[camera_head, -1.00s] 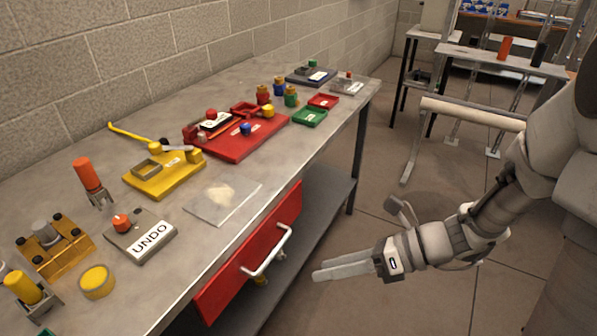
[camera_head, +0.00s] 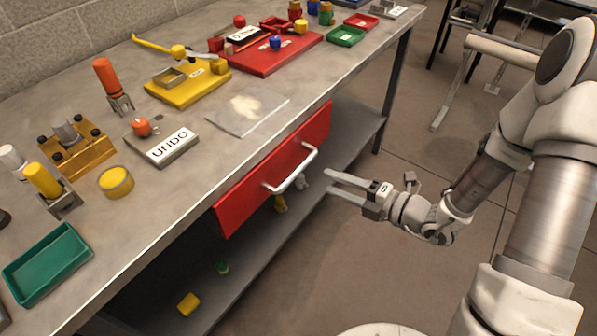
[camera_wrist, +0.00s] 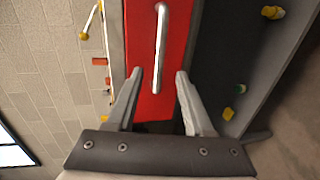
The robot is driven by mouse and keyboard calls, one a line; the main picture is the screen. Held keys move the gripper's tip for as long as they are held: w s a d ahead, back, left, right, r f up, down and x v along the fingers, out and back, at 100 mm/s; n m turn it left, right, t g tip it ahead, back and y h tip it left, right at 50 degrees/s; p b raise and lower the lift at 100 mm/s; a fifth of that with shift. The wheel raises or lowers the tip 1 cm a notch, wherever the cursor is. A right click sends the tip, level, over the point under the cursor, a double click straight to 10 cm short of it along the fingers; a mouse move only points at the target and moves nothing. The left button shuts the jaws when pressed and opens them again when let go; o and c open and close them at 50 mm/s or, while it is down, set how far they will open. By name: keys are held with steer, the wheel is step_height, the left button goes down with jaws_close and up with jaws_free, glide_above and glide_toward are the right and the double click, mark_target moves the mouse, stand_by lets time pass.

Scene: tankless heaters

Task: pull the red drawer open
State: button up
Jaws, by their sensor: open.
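The red drawer (camera_head: 277,172) is set under the front edge of the workbench and looks shut. Its silver bar handle (camera_head: 291,171) stands out from the front face. My gripper (camera_head: 330,182) is open and empty, to the right of the handle and apart from it. In the wrist view the red drawer front (camera_wrist: 142,60) lies ahead, with the handle (camera_wrist: 160,35) running up the picture. There my gripper (camera_wrist: 160,75) has its two fingers spread, one on either side of the handle's line, with the handle beyond the fingertips.
The metal workbench (camera_head: 210,150) holds an UNDO box (camera_head: 165,142), a yellow fixture (camera_head: 187,85), a red tray (camera_head: 265,55) and a green tray (camera_head: 47,262). A grey lower shelf (camera_head: 345,125) carries small yellow pieces. The floor (camera_head: 320,260) before the drawer is clear.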

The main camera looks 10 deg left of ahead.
mark_target(299, 167)
steer(key=b+x, duration=0.2)
steer(key=x, duration=0.8)
steer(key=shift+w+a, duration=0.25)
steer(key=shift+a, duration=0.1)
jaws_close()
stand_by(0.8)
